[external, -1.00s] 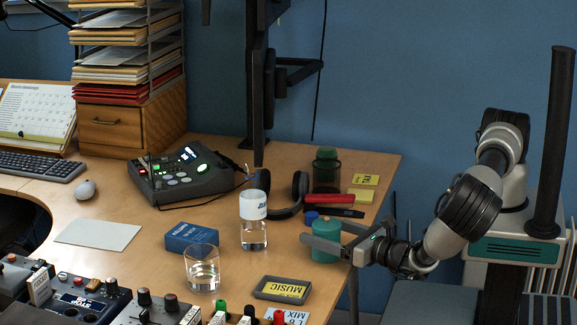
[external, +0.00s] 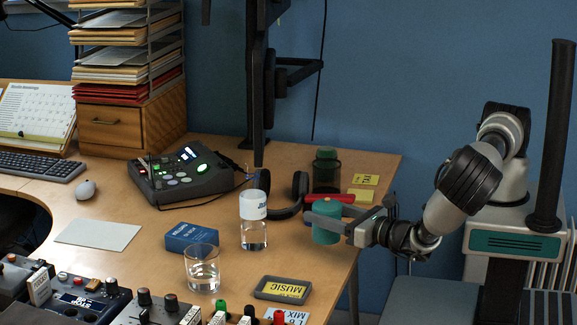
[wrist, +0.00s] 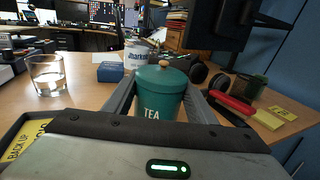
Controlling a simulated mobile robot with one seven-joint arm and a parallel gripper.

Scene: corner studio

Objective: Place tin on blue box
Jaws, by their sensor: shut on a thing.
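The tin (external: 326,226) is a teal canister with a lid, a wooden knob and the word TEA; it also shows in the wrist view (wrist: 158,104). My gripper (external: 327,221) is shut on it, one finger on each side, at the right of the desk. The tin is upright and looks lifted a little off the desk. The blue box (external: 191,237) lies flat on the desk to the left, past the bottle; in the wrist view it (wrist: 111,72) is left of the tin. Its top is bare.
A glass of water (external: 202,270) stands just in front of the box. A dark tray (external: 283,288) lies nearer the front.

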